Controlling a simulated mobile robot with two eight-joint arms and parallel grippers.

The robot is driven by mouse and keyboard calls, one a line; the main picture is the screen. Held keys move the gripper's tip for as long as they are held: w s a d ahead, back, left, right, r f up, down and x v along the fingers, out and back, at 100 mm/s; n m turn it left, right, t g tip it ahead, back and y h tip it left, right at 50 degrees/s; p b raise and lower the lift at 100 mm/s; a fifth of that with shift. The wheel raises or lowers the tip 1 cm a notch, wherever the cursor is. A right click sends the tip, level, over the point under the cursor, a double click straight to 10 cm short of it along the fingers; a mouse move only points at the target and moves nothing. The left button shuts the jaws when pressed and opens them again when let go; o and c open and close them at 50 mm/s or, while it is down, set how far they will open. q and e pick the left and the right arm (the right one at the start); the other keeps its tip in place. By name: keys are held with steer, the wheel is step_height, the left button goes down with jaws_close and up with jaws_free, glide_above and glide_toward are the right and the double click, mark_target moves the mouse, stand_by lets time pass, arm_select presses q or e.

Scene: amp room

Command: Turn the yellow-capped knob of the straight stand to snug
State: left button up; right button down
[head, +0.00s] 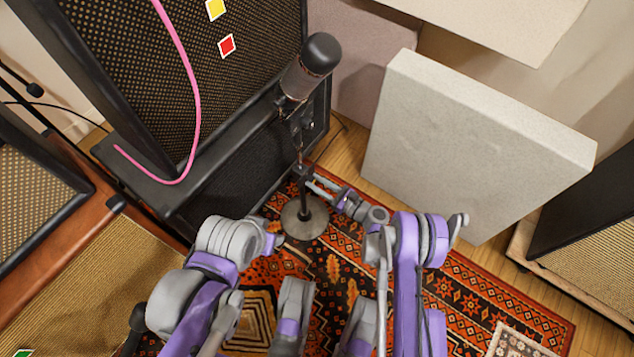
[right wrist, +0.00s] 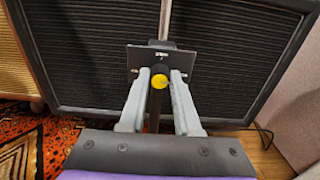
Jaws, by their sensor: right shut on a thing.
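The straight stand (head: 305,210) rises from a round metal base on the patterned rug and carries a large dark microphone (head: 309,68). The yellow-capped knob (right wrist: 159,81) shows in the right wrist view, between the two grey fingers near their tips. My right gripper (head: 313,180) reaches the stand's pole from the right, below the microphone, and is shut on the knob. In the head view the knob is too small or hidden to make out. My left gripper (head: 279,241) is low, left of the stand's base and apart from the pole; its jaws are unclear.
A speaker cabinet (head: 243,151) stands close behind the stand, with a pink cable (head: 196,95) hanging in front. A pale panel (head: 475,140) leans at the right. More amps flank both sides. The red patterned rug (head: 480,300) is open at lower right.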

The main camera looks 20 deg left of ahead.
steer(key=shift+n, duration=0.3)
steer(key=n, duration=0.3)
steer(key=shift+n, duration=0.3)
steer(key=n, duration=0.4)
steer(key=shift+s+n, duration=0.1)
steer(key=shift+n, duration=0.2)
steer(key=n, duration=0.4)
steer(key=shift+f, duration=0.1)
steer(key=shift+n, duration=2.5)
steer(key=c, duration=0.6)
jaws_free()
